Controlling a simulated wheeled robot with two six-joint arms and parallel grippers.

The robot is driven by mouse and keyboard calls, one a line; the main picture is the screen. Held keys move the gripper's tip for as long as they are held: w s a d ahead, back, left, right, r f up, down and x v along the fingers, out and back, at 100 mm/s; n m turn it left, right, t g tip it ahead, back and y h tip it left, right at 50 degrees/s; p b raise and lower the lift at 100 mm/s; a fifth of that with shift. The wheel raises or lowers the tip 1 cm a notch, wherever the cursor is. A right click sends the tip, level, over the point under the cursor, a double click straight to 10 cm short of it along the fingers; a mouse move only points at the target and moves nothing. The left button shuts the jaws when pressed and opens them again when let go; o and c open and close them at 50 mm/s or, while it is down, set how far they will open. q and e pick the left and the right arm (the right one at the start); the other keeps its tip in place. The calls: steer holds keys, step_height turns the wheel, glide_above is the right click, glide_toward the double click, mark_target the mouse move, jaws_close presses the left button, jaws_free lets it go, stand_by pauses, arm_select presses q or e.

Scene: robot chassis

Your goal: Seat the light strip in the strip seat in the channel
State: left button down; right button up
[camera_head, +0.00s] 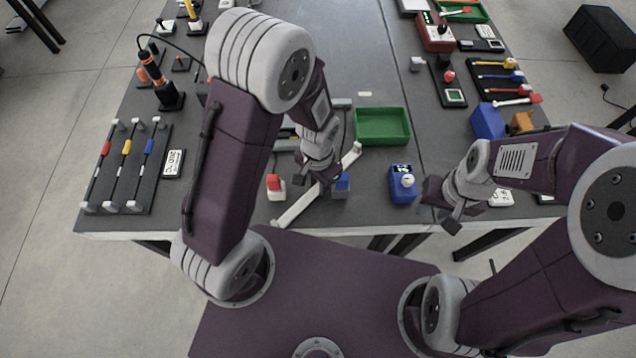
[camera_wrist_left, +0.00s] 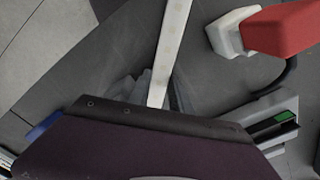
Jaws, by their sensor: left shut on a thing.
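My left gripper (camera_head: 322,183) is shut on a long, thin white light strip (camera_head: 293,207), held about mid-length above the table. The strip runs diagonally, from the front table edge at lower left to upper right. In the left wrist view the strip (camera_wrist_left: 171,45) runs up from the jaws (camera_wrist_left: 158,98). A pale grey fixture (camera_head: 287,144) lies behind my left arm, mostly hidden; I cannot tell whether it is the channel with the strip seat. My right gripper (camera_head: 444,207) is empty off the table's front edge, its fingers seemingly apart.
A red-topped white block (camera_head: 275,187) and a blue block (camera_head: 341,185) stand close beside the strip. A green tray (camera_head: 382,126) lies behind, and a blue box with a white knob (camera_head: 402,186) stands right. A rack of coloured rods (camera_head: 124,166) is at left.

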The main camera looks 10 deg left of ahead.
arm_select(q)
steer(key=shift+f, duration=0.1)
steer(key=c, duration=1.5)
jaws_free()
steer(key=shift+o, duration=0.2)
